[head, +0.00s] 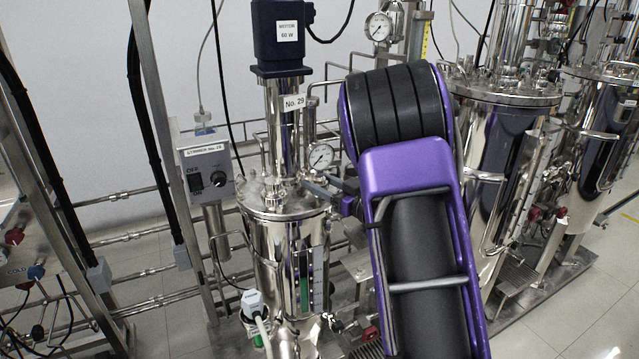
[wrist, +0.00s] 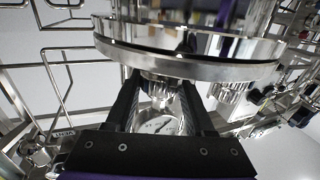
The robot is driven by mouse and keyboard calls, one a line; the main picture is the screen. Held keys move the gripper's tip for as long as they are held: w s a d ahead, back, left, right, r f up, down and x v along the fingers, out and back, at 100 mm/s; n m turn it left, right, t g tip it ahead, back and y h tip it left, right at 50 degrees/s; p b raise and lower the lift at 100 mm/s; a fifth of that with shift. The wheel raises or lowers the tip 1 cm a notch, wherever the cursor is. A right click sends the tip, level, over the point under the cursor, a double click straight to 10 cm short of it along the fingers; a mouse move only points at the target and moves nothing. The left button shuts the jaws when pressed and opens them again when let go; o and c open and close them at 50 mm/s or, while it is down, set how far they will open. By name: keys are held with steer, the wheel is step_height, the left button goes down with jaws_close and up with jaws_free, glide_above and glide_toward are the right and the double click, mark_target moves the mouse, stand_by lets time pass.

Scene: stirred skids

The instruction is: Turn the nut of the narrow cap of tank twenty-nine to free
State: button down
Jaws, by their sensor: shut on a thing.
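Tank twenty-nine (head: 278,250) is a shiny steel vessel with a "No. 29" plate (head: 293,102) on its upper column. Its round lid (head: 255,207) carries small fittings; which of them is the narrow cap is too small to tell in the head view. My gripper (head: 325,190) reaches the right side of the lid, partly hidden by my arm. In the wrist view my gripper (wrist: 160,92) has its two dark fingers closed around a shiny metal nut (wrist: 160,82) below a wide steel flange (wrist: 190,66). The nut is partly hidden between the fingers.
A ribbed metal piece (wrist: 230,92) sits just right of the fingers. A pressure gauge (head: 321,156) stands close behind the lid. The stirrer box (head: 208,172) and a steel post (head: 160,130) are at left. More steel tanks (head: 500,150) stand at right.

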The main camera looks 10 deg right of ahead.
steer(key=n+g+y, duration=0.2)
steer(key=g+y, duration=0.1)
steer(key=n+g+y+p, duration=0.1)
steer(key=n+g+y, duration=0.1)
steer(key=n+g, duration=0.1)
steer(key=shift+w+d+r+n+g+y, duration=0.1)
steer(key=shift+d+n+g+y, duration=0.05)
steer(key=shift+n+g+y, duration=0.2)
steer(key=n+g+y, duration=0.1)
steer(key=n+g, duration=0.1)
steer(key=g, duration=0.1)
steer(key=n+g+y+p, duration=0.1)
steer(key=n+g, duration=0.1)
steer(key=g, duration=0.2)
steer(key=shift+n, duration=0.35)
steer(key=shift+g, duration=0.35)
steer(key=shift+c, duration=1.3)
jaws_free()
steer(key=shift+a, duration=0.2)
steer(key=shift+d+p, duration=0.2)
steer(key=shift+p, duration=0.1)
